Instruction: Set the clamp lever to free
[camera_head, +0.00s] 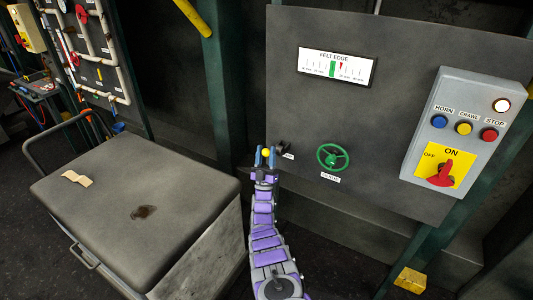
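My gripper (265,157) is at the lower left part of the grey panel, with its two blue fingertips apart. A small yellow knob (265,153) shows between the fingertips. It looks like the end of the clamp lever, but most of the lever is hidden behind my gripper. A dark fitting (281,146) sits just right of the fingertips, above a small white label (288,156) that is partly covered and too small to read. I cannot tell whether the fingers touch the knob or which way the lever points.
A green handwheel (333,157) is close to the right of my gripper. A felt edge gauge (337,66) is above. A grey control box (460,130) with buttons and a red switch is at right. A grey cart (110,235) stands at left. A yellow block (410,280) is lower right.

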